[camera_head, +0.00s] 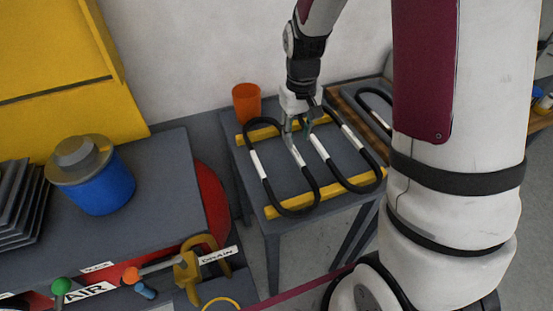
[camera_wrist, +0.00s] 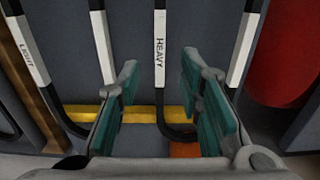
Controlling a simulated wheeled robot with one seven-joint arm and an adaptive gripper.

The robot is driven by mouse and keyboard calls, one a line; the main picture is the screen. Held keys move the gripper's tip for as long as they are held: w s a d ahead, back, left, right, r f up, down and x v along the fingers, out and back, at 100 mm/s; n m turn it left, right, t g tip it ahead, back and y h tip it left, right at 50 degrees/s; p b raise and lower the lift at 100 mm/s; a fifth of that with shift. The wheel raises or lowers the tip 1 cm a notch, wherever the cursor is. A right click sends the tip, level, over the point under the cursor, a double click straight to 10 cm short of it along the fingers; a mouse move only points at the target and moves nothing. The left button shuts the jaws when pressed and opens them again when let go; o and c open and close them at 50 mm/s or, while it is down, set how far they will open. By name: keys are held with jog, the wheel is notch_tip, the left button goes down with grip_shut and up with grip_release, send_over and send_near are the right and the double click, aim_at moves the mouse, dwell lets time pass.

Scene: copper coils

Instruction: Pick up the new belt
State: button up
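Two black looped belts with white label bands lie side by side across yellow strips on a grey table: a left belt (camera_head: 265,179) and a right belt (camera_head: 376,179). In the wrist view, the belt marked HEAVY (camera_wrist: 160,45) is the left one and the belt marked LIGHT (camera_wrist: 28,50) the right one. No label reads "new". My gripper (camera_head: 297,129) points down over the inner strands of both belts. In the wrist view my gripper (camera_wrist: 160,78) is open, with the inner HEAVY strand showing between its green-padded fingers. I cannot tell its height above that strand.
An orange cup (camera_head: 247,104) stands behind the left belt, close to my gripper. A wall rises behind the table. Another black belt (camera_head: 374,97) lies farther right, partly hidden by my arm. A grey bench with a blue container (camera_head: 103,190) is at left.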

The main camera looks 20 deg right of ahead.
aim_at(296, 152)
jog(key=shift+f, duration=2.85)
grip_shut()
